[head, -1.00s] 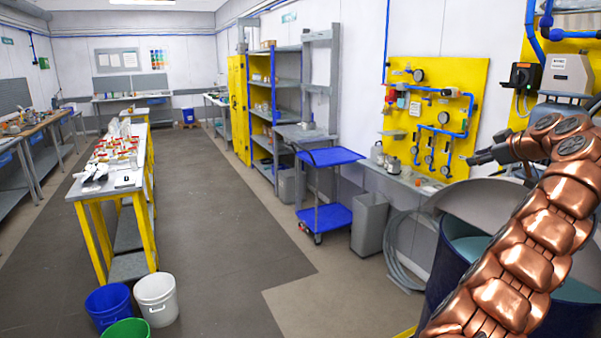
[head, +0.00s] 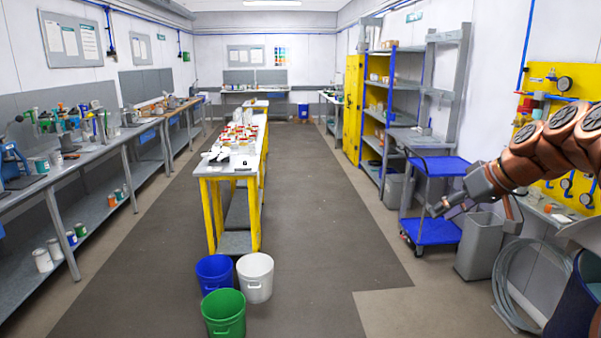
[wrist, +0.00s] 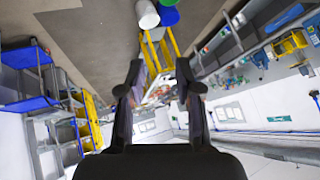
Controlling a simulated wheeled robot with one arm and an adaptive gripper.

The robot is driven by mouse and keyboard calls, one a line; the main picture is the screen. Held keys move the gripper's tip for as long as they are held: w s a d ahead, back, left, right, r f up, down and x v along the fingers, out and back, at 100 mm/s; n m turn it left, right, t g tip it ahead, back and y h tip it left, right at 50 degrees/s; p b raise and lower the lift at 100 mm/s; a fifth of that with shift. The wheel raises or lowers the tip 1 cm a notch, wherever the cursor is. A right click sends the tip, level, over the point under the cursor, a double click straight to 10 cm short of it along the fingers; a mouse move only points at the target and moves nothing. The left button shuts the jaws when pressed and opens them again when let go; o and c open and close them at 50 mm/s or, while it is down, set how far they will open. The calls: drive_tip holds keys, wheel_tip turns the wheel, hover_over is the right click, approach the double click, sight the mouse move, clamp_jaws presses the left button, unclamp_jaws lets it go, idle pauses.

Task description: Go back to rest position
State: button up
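My gripper (head: 437,209) is at the end of my copper arm, which comes in from the right in the head view. It is in the air in front of the blue cart and the grey bin, and I see it small and side-on there. In the wrist view my gripper (wrist: 159,75) shows two dark fingers spread wide apart, with nothing between them. The room is seen upside down past the fingers. My gripper holds nothing.
A blue cart (head: 436,229), a grey bin (head: 481,244) and a dark blue drum (head: 573,305) stand at the right. A yellow-legged table (head: 229,176) stands mid-room, with blue, white and green buckets (head: 224,315) in front. A workbench (head: 85,147) runs along the left. The floor between is clear.

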drive_tip(key=s+a+f+g+h, duration=0.1)
drive_tip(key=s+a+f+g, duration=0.1)
drive_tip(key=s+a+f, duration=0.4)
drive_tip(key=s+a+f+g, duration=0.2)
drive_tip(key=s+a+f, duration=0.1)
drive_tip(key=s+a, duration=0.55)
drive_tip(key=s+f+m+g+h, duration=0.1)
drive_tip(key=s+f, duration=0.5)
drive_tip(key=s, duration=0.6)
drive_tip(key=s+f+m+g+h, duration=0.1)
drive_tip(key=s+f+g+h, duration=0.2)
drive_tip(key=s+f, duration=0.4)
drive_tip(key=s, duration=0.4)
drive_tip(key=shift+s+d+m+b, duration=0.2)
drive_tip(key=shift+s+m+b, duration=0.2)
